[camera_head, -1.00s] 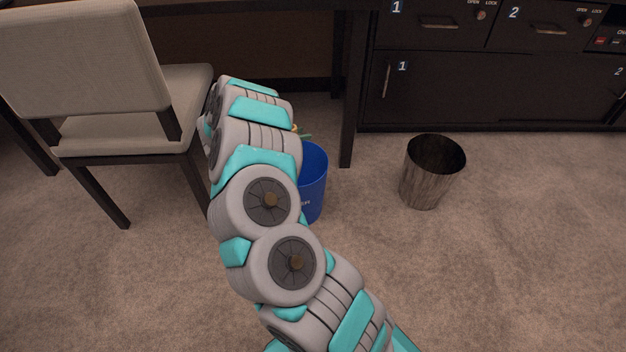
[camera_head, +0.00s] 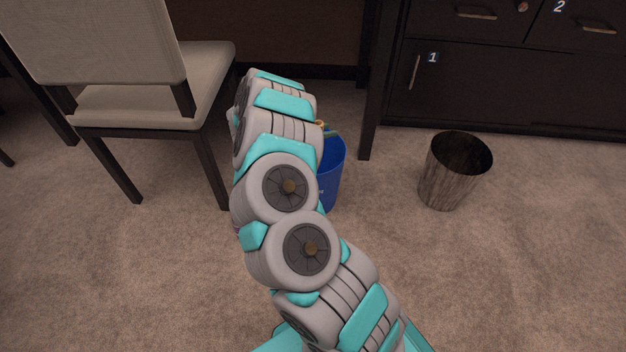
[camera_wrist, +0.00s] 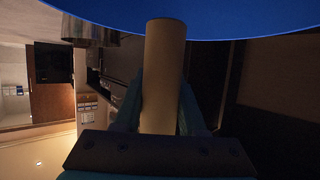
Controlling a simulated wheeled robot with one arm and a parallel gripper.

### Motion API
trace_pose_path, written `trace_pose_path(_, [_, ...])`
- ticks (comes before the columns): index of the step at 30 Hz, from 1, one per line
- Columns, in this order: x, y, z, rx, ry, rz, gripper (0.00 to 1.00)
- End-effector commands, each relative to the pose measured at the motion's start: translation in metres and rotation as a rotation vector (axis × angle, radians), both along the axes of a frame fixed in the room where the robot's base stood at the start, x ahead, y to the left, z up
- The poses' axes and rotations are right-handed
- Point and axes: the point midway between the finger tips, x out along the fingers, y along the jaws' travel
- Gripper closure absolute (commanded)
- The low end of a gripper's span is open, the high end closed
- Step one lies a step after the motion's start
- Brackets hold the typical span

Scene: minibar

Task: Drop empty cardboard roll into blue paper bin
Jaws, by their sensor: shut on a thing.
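The cardboard roll (camera_wrist: 165,45) is a plain tan tube, held lengthwise between the two fingers of my gripper (camera_wrist: 164,88) in the wrist view. Its far end overlaps the blue paper bin (camera_wrist: 235,22), which fills the top of that view with a curved edge. I cannot tell whether the roll's end is inside the bin or only in front of it. In the head view the blue bin (camera_head: 330,177) stands on the carpet, partly hidden behind my arm. My gripper and the roll are hidden there by the arm.
A brown wood-look bin (camera_head: 455,170) stands to the right of the blue bin. A beige chair (camera_head: 150,105) is at the left. A dark desk leg (camera_head: 377,90) rises just behind the blue bin, and a dark cabinet (camera_head: 480,85) is at the back right. The front carpet is clear.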

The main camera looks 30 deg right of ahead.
Motion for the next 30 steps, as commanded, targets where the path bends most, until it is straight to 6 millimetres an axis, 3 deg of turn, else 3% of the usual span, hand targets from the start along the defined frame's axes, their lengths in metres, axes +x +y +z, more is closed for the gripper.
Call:
trace_pose_path(6, [0.0, 0.0, 0.0, 0.0, 0.0, 0.0, 1.0])
trace_pose_path(7, [0.0, 0.0, 0.0, 0.0, 0.0, 0.0, 0.58])
trace_pose_path(15, [0.0, 0.0, 0.0, 0.0, 0.0, 0.0, 0.27])
trace_pose_path(25, [0.0, 0.003, 0.001, 0.0, -0.001, 0.001, 0.25])
trace_pose_path(30, [0.001, 0.023, 0.01, -0.001, -0.001, 0.003, 0.25])
